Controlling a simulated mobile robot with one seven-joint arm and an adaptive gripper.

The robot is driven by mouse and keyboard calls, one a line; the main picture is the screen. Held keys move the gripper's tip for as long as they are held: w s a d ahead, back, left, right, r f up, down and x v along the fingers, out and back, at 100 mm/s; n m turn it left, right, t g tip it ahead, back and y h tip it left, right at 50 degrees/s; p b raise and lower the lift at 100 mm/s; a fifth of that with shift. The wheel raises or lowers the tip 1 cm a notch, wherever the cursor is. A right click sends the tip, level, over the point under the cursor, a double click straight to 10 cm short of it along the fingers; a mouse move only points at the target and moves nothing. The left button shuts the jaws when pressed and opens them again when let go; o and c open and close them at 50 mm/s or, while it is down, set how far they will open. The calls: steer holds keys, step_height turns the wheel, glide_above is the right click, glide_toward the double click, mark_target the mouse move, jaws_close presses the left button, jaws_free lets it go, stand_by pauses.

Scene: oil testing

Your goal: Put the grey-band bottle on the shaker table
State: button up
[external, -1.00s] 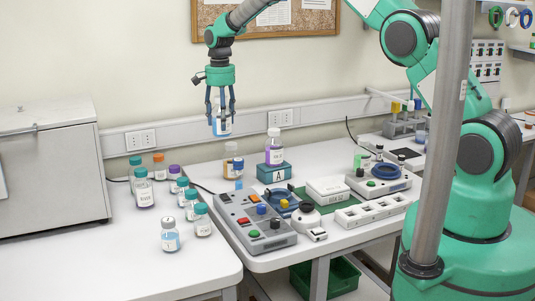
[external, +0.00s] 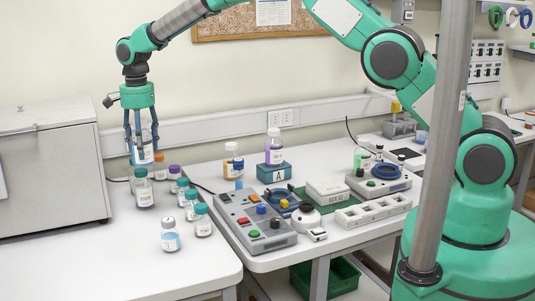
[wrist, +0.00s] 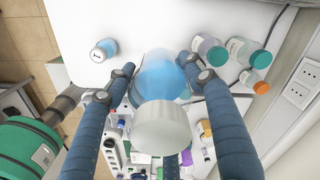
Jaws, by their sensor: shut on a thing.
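My gripper (external: 142,152) is shut on a bottle (external: 144,155) with a white label, held upright above the left bench, over the back bottles. In the wrist view the held bottle (wrist: 160,125) has a pale grey cap and blue contents between the fingers. Its band colour cannot be made out. A similar blue-liquid bottle (external: 170,240) stands at the front of the left bench; it also shows in the wrist view (wrist: 104,50). A unit with a blue ring and buttons (external: 378,184) sits on the right bench. I cannot tell whether it is the shaker table.
Several teal-capped bottles (external: 143,193), plus orange- and purple-capped ones, crowd the left bench. A control box (external: 265,237), a purple-liquid bottle (external: 274,157) on block A (external: 274,173) and a white slotted rack (external: 374,210) occupy the right bench. The left bench's front is mostly clear.

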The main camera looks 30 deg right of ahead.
step_height(320, 180, down, 11)
steer(key=shift+w+d+r, duration=0.15)
steer(key=shift+d, duration=0.05)
stand_by(0.3)
step_height(320, 180, down, 6)
steer(key=shift+p, duration=0.35)
steer(key=shift+f, duration=0.2)
steer(key=shift+f, duration=1.85)
steer(key=shift+f, duration=0.15)
steer(key=o, duration=1.5)
steer(key=shift+o, duration=0.2)
